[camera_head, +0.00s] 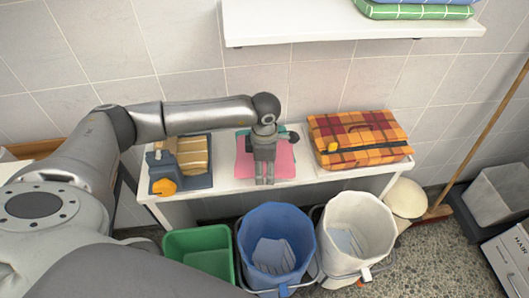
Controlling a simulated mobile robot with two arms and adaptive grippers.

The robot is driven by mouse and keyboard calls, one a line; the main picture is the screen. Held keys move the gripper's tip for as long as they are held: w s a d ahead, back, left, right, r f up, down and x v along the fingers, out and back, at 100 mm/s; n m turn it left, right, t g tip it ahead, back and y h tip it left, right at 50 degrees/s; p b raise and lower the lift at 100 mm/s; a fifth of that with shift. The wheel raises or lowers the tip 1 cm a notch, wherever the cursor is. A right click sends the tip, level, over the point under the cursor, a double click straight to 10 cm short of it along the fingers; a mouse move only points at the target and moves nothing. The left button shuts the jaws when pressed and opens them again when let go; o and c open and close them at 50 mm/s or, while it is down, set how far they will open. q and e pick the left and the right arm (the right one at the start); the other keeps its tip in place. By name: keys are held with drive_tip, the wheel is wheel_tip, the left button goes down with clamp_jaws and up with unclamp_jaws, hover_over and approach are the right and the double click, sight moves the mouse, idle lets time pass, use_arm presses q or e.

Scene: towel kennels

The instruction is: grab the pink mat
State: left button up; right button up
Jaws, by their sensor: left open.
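The pink mat (286,158) lies on the white table (230,185) against the wall, with a green layer or edge showing along its back. My left arm reaches in from the left, and my left gripper (265,180) points down in front of the mat's middle in this view. It hides part of the mat. The gripper is open, with no cloth visible between its fingers. I cannot tell whether the fingertips touch the mat. My right gripper is not in view.
An orange plaid bag (355,135) stands right of the mat. A dark tray (200,182) with striped cloth and an orange item lies left. A white shelf (300,22) hangs above. Green (200,245), blue (272,222) and white (360,215) buckets stand in front, below.

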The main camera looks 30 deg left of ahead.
use_arm(q)
drive_tip(key=c, duration=1.1)
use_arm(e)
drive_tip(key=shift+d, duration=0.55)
use_arm(q)
drive_tip(key=shift+r, duration=0.1)
